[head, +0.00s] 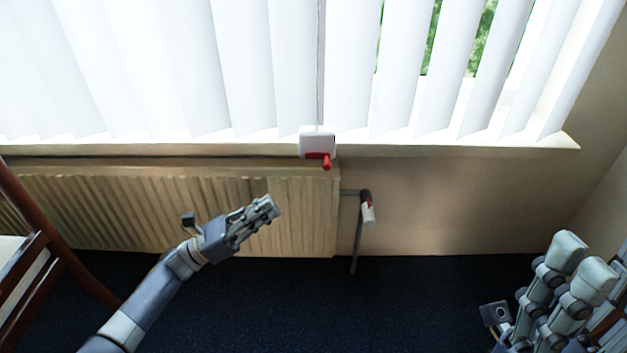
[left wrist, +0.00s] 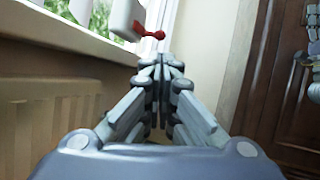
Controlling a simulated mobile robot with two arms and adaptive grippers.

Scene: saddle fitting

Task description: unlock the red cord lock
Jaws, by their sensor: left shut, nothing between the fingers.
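The cord lock is a small white box (head: 317,143) on the front edge of the window sill, with a red lever (head: 326,161) at its lower right. In the left wrist view the white box (left wrist: 126,16) and its red lever (left wrist: 149,33) show beyond the fingertips, slightly left. My left gripper (head: 265,207) is shut and empty, in front of the radiator, below and left of the lock in the head view and apart from it. My right gripper (head: 581,264) is at the lower right, open and empty, far from the lock.
White vertical blinds (head: 170,70) hang above the sill (head: 480,146). A ribbed radiator (head: 110,210) stands below, with a valve (head: 368,213) at its right end. A wooden chair (head: 30,245) is at the left. Dark carpet (head: 420,300) is clear between the arms.

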